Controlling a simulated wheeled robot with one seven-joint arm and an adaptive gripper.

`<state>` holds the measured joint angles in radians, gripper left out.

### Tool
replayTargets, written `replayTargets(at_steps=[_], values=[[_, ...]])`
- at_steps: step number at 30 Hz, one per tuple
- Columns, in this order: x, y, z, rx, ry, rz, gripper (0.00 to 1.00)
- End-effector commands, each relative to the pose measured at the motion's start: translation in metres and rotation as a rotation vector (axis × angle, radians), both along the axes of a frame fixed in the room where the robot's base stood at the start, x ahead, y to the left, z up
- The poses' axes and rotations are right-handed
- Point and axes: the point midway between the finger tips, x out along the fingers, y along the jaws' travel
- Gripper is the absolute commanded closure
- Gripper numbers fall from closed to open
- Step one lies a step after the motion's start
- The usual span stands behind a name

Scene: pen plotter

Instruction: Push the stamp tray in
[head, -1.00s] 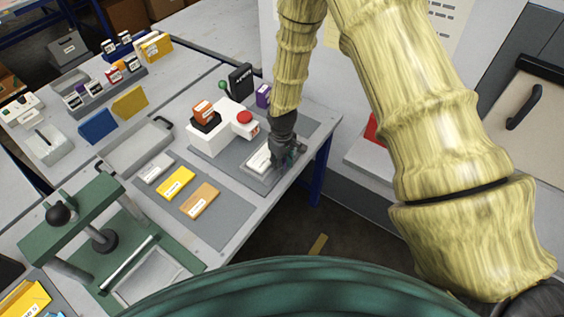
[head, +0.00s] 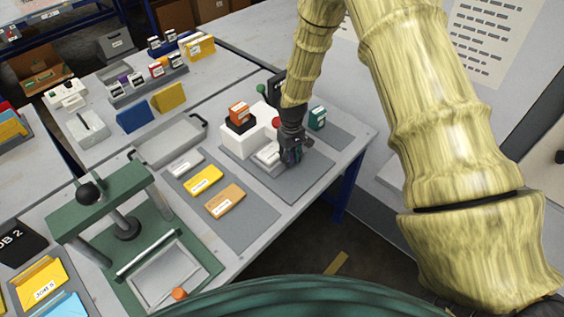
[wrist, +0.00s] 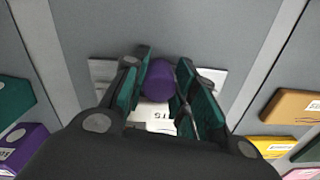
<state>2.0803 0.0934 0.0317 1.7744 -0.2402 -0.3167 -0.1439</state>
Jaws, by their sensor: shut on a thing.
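The stamp tray (head: 267,154) is a low pale tray with a white card on it, at the front of the white stamping machine (head: 237,139). Part of it is hidden by my gripper (head: 291,158) in the head view. In the wrist view my gripper (wrist: 160,75) is shut on a purple knob (wrist: 158,82), a rounded upright cylinder. White tray surface (wrist: 214,78) shows behind and on both sides of the fingers, with a printed label below. I cannot tell what the knob's base is fixed to.
An orange-topped stamp (head: 239,114) stands on the machine, by a red button (head: 277,123). A green block (head: 317,118) stands to the right. Cards lie on a grey mat (head: 243,226) at the left, near a green press (head: 115,215).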

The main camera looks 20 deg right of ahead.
Motion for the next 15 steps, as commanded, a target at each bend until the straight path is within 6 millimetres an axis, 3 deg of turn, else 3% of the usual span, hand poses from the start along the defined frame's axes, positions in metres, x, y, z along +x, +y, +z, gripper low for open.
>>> replayTargets(at_steps=[9, 10, 13, 15], values=[[0.0044, 0.0003, 0.0016, 0.001, -0.008, -0.001, 1.0], [0.0047, 0.0005, 0.0017, 0.002, -0.009, -0.001, 0.69], [0.0044, 0.0007, 0.0015, 0.001, -0.008, -0.001, 0.51], [0.0037, 0.0003, 0.0011, 0.001, -0.007, -0.001, 0.51]])
